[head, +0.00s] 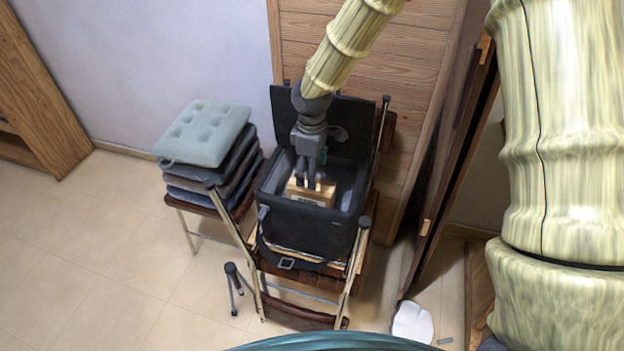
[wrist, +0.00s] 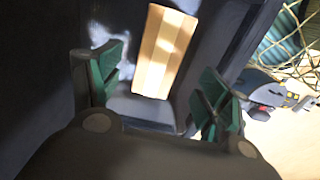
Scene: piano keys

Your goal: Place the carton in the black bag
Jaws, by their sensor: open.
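The black bag (head: 305,224) stands with its lid up on a folding chair. The carton (head: 318,195), a light brown box, lies inside the bag. My gripper (head: 306,183) reaches down into the bag's opening, right at the carton in the head view. In the wrist view the carton (wrist: 165,52) shows beyond and between my fingers, on the bag's floor (wrist: 150,108). The fingers of my gripper (wrist: 160,95) are spread apart, with nothing held between them. The carton's lower part is partly hidden by the bag's front wall in the head view.
A stack of cushions (head: 207,135) sits on a chair left of the bag. A small tripod (head: 236,285) stands on the floor in front. A wooden panel (head: 425,75) is behind the bag. Tiled floor (head: 120,235) at the left is clear.

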